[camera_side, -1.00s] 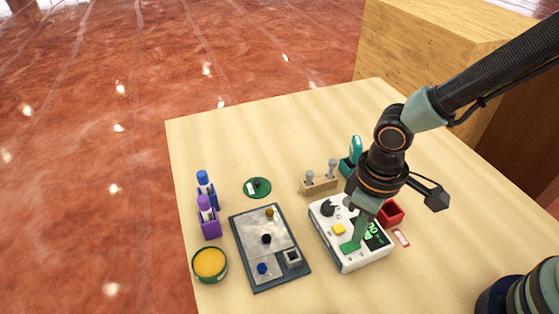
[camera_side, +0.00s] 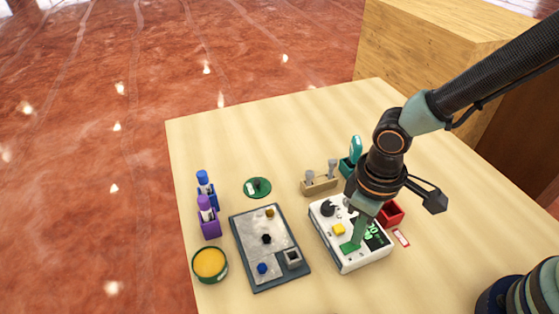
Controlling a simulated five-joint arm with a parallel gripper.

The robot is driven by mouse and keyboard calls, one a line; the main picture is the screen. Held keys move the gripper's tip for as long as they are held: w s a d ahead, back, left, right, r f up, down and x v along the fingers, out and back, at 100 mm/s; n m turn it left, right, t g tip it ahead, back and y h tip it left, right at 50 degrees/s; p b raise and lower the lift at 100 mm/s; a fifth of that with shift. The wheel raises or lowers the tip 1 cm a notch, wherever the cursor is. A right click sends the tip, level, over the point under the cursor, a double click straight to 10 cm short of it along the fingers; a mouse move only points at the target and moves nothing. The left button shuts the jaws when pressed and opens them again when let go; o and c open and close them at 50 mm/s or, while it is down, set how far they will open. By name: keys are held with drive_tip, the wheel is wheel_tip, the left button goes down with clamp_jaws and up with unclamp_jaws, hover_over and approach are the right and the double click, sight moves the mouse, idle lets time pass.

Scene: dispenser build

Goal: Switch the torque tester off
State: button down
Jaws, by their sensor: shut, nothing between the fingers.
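The torque tester (camera_side: 350,262) is a white box on the right part of the table. It has a dark knob (camera_side: 327,208), a yellow button (camera_side: 338,230), a green patch at its front and a dark display (camera_side: 376,236) with lit green marks. My gripper (camera_side: 350,246) is shut and empty, pointing down over the tester. Its tips are at the green patch near the front edge; I cannot tell whether they touch it. The gripper hides part of the tester's top and display.
A grey tray (camera_side: 245,262) with small coloured parts lies left of the tester.

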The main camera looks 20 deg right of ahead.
drive_tip(key=shift+f, duration=0.65)
idle(0.3)
drive_tip(key=shift+r, duration=3.55)
drive_tip(key=w+d+r+m+t, duration=0.1)
drive_tip(key=d+r+m+t, duration=0.1)
drive_tip(key=d+r, duration=0.4)
drive_tip(key=w+d+r+m+t, duration=0.2)
drive_tip(key=d+r, duration=0.5)
drive_tip(key=d, duration=0.7)
drive_tip(key=shift+d+m+t, duration=0.2)
drive_tip(key=shift+m+t, duration=0.6)
drive_tip(key=shift+m, duration=0.2)
